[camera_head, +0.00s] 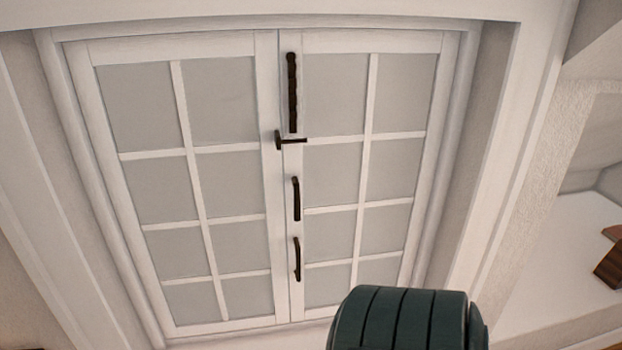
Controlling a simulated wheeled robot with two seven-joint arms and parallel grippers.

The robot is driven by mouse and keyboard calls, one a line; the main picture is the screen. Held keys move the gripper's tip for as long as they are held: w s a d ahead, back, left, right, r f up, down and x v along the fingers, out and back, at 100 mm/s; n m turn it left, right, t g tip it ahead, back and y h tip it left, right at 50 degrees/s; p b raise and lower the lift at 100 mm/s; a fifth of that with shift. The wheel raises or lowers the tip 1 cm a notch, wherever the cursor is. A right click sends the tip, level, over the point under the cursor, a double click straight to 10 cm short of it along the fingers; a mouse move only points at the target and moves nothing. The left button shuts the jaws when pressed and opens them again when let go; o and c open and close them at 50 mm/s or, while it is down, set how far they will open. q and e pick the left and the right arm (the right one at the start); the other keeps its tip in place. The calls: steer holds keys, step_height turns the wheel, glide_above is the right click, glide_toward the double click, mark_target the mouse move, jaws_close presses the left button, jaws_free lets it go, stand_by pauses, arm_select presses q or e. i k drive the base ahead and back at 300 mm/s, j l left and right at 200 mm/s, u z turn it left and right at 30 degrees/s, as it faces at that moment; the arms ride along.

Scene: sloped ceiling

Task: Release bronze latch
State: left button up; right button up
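A small dark bronze latch (291,140) sits across the meeting edge of a white two-panel window (270,190). Its short bar lies about level, with an upright plate at its left end on the left panel. A long dark handle (292,92) is above it on the right panel's inner edge. Two shorter dark handles (296,199) and (297,260) are below it on the same edge. Both panels look closed. Neither of my grippers is in view.
A dark green ribbed rounded object (408,320) stands at the bottom, in front of the window's lower right. A white frame surrounds the window. At the right are a pale wall (540,170) and a brown wooden item (609,265).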

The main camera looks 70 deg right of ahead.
mark_target(297, 209)
steer(key=k+j, duration=0.1)
steer(key=k, duration=0.2)
steer(key=z, duration=1.85)
